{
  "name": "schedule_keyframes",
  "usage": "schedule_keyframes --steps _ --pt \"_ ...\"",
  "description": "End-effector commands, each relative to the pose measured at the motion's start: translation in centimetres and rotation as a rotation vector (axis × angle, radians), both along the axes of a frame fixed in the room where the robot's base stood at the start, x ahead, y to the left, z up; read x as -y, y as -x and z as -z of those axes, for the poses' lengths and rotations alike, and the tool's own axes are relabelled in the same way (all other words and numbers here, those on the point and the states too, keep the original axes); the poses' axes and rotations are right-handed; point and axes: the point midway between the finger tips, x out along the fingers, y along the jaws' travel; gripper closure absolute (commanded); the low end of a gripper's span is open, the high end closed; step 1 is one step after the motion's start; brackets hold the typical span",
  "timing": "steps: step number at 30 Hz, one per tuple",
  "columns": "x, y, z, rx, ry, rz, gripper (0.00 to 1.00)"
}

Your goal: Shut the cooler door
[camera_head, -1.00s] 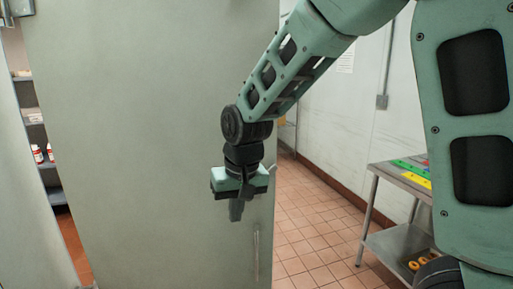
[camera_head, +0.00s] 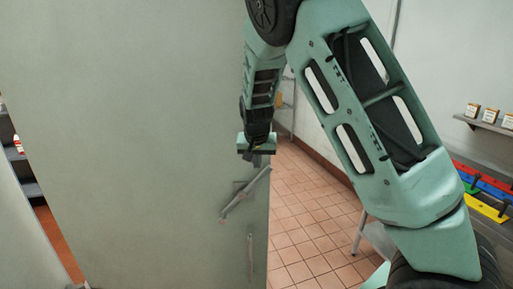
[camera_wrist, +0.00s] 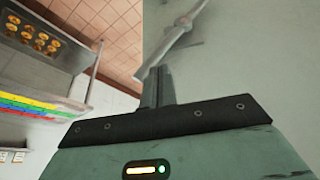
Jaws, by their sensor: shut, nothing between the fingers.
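The cooler door (camera_head: 130,140) is a large pale grey-green panel filling the left half of the head view. It stands partly open, with a gap to the shelves inside at the far left. A metal latch handle (camera_head: 240,196) sits near its right edge; it also shows in the wrist view (camera_wrist: 178,40). My gripper (camera_head: 258,160) is shut and empty, at the door's right edge just above the handle. In the wrist view my gripper's fingers (camera_wrist: 157,88) are close to the handle and door face. I cannot tell whether they touch.
The wrist view shows bagels (camera_wrist: 35,32) on a shelf. The tiled floor (camera_head: 310,215) right of the door is clear.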

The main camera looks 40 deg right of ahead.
Motion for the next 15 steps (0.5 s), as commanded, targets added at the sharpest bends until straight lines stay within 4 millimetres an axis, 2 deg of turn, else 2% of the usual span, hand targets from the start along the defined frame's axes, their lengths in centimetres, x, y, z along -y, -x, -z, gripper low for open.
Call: schedule_keyframes --steps 3,9,15 --pt "0.7 -0.6 2.1 -0.005 0.0 0.003 1.0" --pt "2.3 -3.0 1.8 0.0 0.0 0.003 1.0" --pt "2.9 -3.8 2.0 -0.001 -0.001 0.0 1.0"
